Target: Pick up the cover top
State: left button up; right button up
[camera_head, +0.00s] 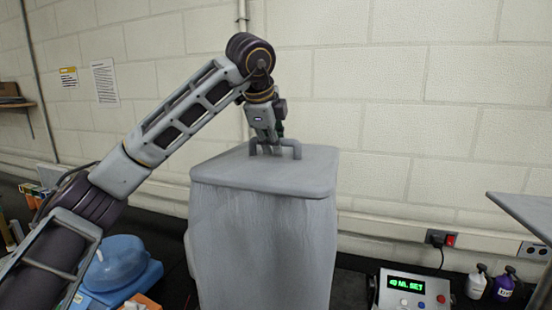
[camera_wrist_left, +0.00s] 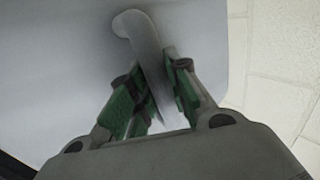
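The cover top (camera_head: 230,173) is a grey slab with rounded corners and a raised bar handle (camera_head: 290,145). It lies flat on a tall grey box-like body (camera_head: 260,250) in the middle of the head view. My left gripper (camera_head: 266,146) points down at the handle from above. My right gripper is not in view.
A blue rounded object (camera_head: 117,262) stands at the lower left. A device with a green display (camera_head: 406,285) and white and purple bottles (camera_head: 503,284) stand at the lower right. A grey panel (camera_head: 525,210) juts in at the right. A block wall (camera_head: 440,90) is behind.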

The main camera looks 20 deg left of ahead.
pick_arm(q)
grip_shut()
jog(key=shift+r, duration=0.15)
notch_tip(320, 180, up, 7)
jog(key=shift+r+b, duration=0.15)
jog(key=shift+b, duration=0.55)
jog(key=shift+r, duration=1.25)
jog(key=shift+o, duration=0.8)
grip_release()
grip_shut()
